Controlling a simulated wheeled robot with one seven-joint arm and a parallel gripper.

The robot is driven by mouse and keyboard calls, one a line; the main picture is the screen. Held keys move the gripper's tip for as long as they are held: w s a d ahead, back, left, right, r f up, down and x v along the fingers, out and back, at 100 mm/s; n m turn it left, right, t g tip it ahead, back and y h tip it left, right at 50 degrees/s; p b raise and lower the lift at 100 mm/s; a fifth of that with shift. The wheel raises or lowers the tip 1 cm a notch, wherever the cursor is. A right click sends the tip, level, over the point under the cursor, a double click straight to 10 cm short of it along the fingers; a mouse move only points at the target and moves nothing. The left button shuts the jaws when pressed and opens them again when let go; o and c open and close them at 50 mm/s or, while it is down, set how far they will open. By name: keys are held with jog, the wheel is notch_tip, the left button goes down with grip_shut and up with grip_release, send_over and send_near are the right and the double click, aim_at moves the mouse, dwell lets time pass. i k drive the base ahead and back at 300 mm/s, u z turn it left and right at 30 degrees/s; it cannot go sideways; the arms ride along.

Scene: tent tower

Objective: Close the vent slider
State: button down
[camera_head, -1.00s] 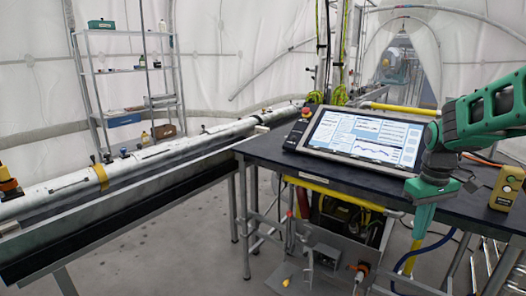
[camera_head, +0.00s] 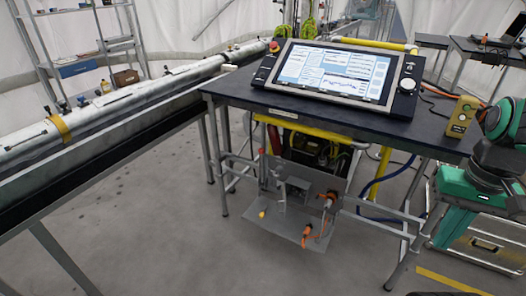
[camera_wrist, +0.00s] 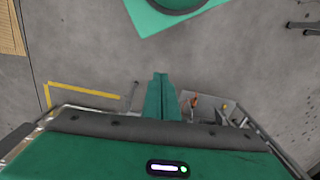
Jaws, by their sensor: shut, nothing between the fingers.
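I cannot make out a vent slider for certain in either view. A grey metal panel (camera_head: 285,222) sits low under the dark table, with small fittings on it, including an orange handle (camera_head: 328,197) and a yellow-tipped part (camera_head: 262,214). The panel also shows in the wrist view (camera_wrist: 213,103), just right of my gripper (camera_wrist: 160,76). My gripper is shut and empty, its green fingers together, with grey floor behind them. It is not seen in the head view, where only green parts of my arm show at the right edge.
The dark table (camera_head: 240,88) carries a tilted screen console (camera_head: 335,72) and a yellow control box (camera_head: 461,117). A long pale tube (camera_head: 100,112) runs along the left. Blue hose (camera_head: 392,180) and table legs flank the panel. Open floor lies in front.

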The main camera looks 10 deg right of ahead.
aim_at(279, 185)
jog(key=z, duration=1.05)
jog(key=k, duration=1.05)
jog(key=u, duration=0.85)
jog(key=i, duration=1.35)
jog(key=z, duration=0.05)
